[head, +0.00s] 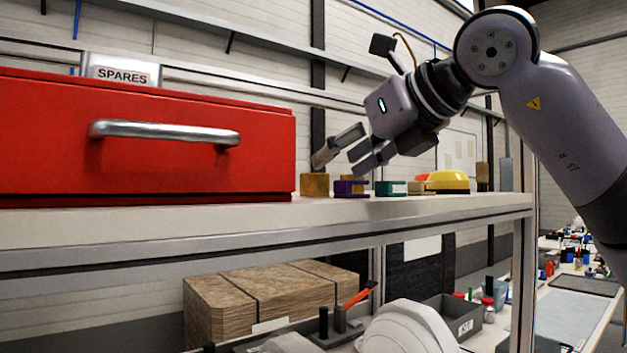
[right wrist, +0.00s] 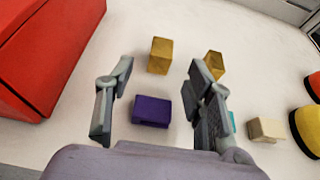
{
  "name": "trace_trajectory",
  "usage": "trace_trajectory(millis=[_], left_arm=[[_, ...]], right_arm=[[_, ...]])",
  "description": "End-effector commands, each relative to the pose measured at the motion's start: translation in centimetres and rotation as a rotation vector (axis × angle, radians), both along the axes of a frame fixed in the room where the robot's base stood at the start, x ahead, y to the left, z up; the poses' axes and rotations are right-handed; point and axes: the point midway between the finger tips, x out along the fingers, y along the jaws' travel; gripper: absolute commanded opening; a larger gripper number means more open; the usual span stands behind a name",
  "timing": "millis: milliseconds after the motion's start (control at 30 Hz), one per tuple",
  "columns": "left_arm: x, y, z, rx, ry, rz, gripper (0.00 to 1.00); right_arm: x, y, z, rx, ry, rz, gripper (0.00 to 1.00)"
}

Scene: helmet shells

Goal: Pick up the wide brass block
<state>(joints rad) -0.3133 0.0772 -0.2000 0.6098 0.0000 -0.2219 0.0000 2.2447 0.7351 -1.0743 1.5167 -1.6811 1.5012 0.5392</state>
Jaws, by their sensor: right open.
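A brass-coloured block (head: 315,185) sits on the shelf just right of the red drawer unit; it also shows in the right wrist view (right wrist: 160,55). A second brass-coloured block (right wrist: 214,63) is partly hidden behind a finger there; I cannot tell for sure which is wider. My right gripper (head: 338,158) is open and empty, tilted down to the left above the blocks. In the right wrist view (right wrist: 162,72) the first brass block is beyond the gap between the fingertips, apart from both fingers. My left gripper is not in view.
A purple block (right wrist: 152,111) lies between the fingers in the right wrist view. A teal block (head: 390,188), a beige block (right wrist: 266,129) and a yellow shell (head: 448,180) stand to the right. The red drawer unit (head: 60,140) borders the left. Bare shelf surface separates the blocks.

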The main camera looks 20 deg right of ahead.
Motion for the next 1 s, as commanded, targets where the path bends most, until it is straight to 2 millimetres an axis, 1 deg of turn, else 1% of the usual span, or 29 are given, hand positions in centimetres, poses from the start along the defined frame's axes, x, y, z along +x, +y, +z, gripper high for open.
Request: trace_trajectory(millis=[33, 100, 233, 300, 433, 600, 867, 1000], left_arm=[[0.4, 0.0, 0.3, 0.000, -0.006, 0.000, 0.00], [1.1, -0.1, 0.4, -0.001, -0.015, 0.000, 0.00], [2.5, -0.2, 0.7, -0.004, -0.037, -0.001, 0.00], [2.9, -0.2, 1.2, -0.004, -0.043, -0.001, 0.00], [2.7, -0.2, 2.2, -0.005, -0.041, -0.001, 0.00], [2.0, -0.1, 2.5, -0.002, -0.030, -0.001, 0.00], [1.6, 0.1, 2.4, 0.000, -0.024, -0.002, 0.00], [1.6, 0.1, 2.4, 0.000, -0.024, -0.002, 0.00]], right_arm=[[0.6, 0.2, -0.1, 0.000, 0.001, 0.000, 0.48], [1.1, 0.4, -0.4, -0.001, -0.001, -0.001, 0.48], [1.7, 0.6, -0.7, -0.001, 0.000, -0.001, 0.48], [2.4, 0.8, -0.8, -0.002, 0.000, -0.001, 0.48], [4.2, 1.3, -1.5, -0.002, 0.002, -0.001, 0.48], [5.8, 1.9, -2.4, -0.001, 0.000, -0.001, 0.48], [6.0, 2.0, -2.5, 0.000, -0.002, -0.001, 0.48], [6.0, 2.0, -2.5, 0.000, -0.002, -0.001, 0.39]])
